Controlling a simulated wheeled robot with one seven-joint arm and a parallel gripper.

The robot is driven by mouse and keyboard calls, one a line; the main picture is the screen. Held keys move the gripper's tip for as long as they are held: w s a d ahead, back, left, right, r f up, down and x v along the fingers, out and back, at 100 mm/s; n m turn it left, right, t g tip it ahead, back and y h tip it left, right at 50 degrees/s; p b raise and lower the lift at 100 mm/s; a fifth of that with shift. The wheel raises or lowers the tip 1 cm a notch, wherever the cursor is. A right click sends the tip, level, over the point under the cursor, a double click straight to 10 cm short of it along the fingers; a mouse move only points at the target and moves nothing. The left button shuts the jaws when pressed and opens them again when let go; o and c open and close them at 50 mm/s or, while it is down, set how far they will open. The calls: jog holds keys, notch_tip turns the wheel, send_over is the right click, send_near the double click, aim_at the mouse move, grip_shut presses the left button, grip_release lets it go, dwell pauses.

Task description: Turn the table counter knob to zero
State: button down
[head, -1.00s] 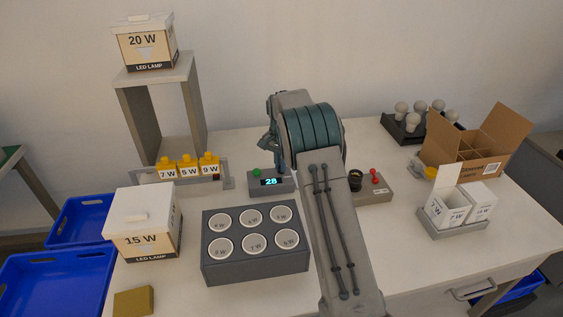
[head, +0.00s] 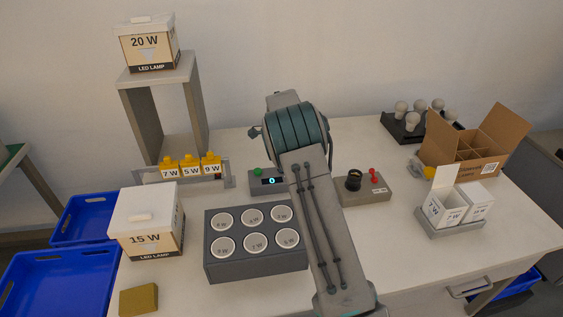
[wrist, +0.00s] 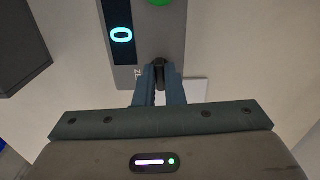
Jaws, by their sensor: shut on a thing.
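The table counter (head: 263,181) is a grey box with a lit display and a green button (head: 257,171) on top. Its display (wrist: 121,35) reads 0 in both views. In the wrist view, my gripper (wrist: 159,84) is shut on the dark counter knob (wrist: 160,68) at the box's near end in that picture. The knob is mostly hidden between the fingers. In the head view, my arm covers the counter's right end, and the gripper and knob are hidden behind it.
A dark grey block with several labelled round sockets (head: 210,265) stands in front of the counter. A box with a black socket and red switch (head: 373,175) stands to the right. Yellow-tagged holders (head: 190,165) stand left. A 15 W box (head: 146,222) is at front left.

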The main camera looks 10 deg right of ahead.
jog(key=shift+w+r+m, duration=0.1)
jog(key=shift+m, duration=0.3)
jog(key=c, duration=1.5)
grip_release()
notch_tip(320, 180, up, 14)
jog(key=shift+f, duration=0.1)
